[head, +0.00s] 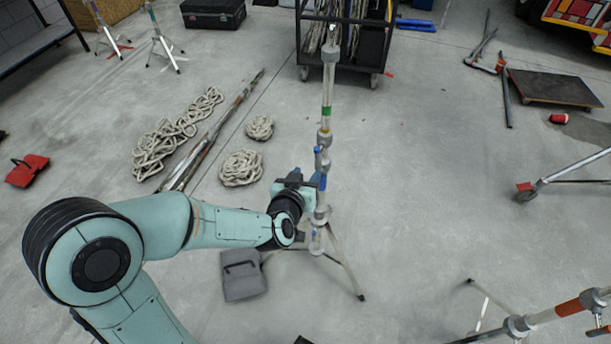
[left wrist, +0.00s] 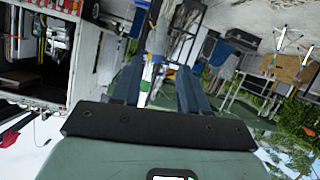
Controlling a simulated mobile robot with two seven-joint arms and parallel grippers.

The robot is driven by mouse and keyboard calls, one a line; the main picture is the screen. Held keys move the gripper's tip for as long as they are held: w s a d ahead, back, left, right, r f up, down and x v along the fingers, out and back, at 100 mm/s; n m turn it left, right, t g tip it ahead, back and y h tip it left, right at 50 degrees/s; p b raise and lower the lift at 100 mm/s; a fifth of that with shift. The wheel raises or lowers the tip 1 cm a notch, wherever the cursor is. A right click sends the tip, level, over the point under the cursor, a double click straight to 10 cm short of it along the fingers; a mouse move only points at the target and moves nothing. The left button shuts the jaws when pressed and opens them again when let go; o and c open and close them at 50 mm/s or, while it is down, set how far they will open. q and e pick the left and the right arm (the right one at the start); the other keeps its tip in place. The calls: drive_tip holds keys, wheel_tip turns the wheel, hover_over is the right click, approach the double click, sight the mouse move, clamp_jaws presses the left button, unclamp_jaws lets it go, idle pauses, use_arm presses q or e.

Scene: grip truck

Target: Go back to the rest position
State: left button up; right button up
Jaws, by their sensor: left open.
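My left arm reaches in from the left in the head view, and its left gripper (head: 314,183) is at the side of an upright metal stand (head: 327,95). The stand has a green band, blue knobs and spread legs. In the left wrist view the gripper (left wrist: 160,78) shows two dark blue fingers set apart. The stand's pole (left wrist: 158,42) shows between and beyond them. I cannot tell whether either finger touches the pole. The gripper partly hides the stand's lower joint in the head view. My right gripper is not in view.
A grey bag (head: 243,277) lies on the floor left of the stand's legs. Coiled ropes (head: 241,168) and long poles (head: 213,130) lie at left. A wheeled cart (head: 343,68) stands behind. Another stand (head: 545,316) is at lower right. Floor right of the stand is largely clear.

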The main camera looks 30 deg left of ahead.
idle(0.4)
use_arm(q)
drive_tip(key=s+d+f+m+g+h+p, duration=0.1)
drive_tip(key=s+d+f+g+h, duration=0.15)
drive_tip(key=f, duration=0.85)
drive_tip(key=s+d+f+g+h+p, duration=0.2)
drive_tip(key=s+d+f+g, duration=0.2)
drive_tip(key=f, duration=0.7)
drive_tip(key=s+d+f+g+h+p, duration=0.1)
drive_tip(key=s+d+f+g, duration=0.3)
drive_tip(key=s, duration=0.5)
drive_tip(key=s+d+f+g+h, duration=0.1)
drive_tip(key=s+d+f+g, duration=0.2)
drive_tip(key=s+f, duration=0.5)
drive_tip(key=shift+s+d+f+g+h+p, duration=0.15)
drive_tip(key=shift+s+d+g+h+p, duration=0.25)
drive_tip(key=shift+s, duration=0.8)
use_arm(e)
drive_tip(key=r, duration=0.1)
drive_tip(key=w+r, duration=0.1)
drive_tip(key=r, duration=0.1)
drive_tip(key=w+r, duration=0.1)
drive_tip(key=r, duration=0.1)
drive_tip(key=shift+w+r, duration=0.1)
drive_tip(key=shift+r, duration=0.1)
use_arm(q)
drive_tip(key=shift+d, duration=0.1)
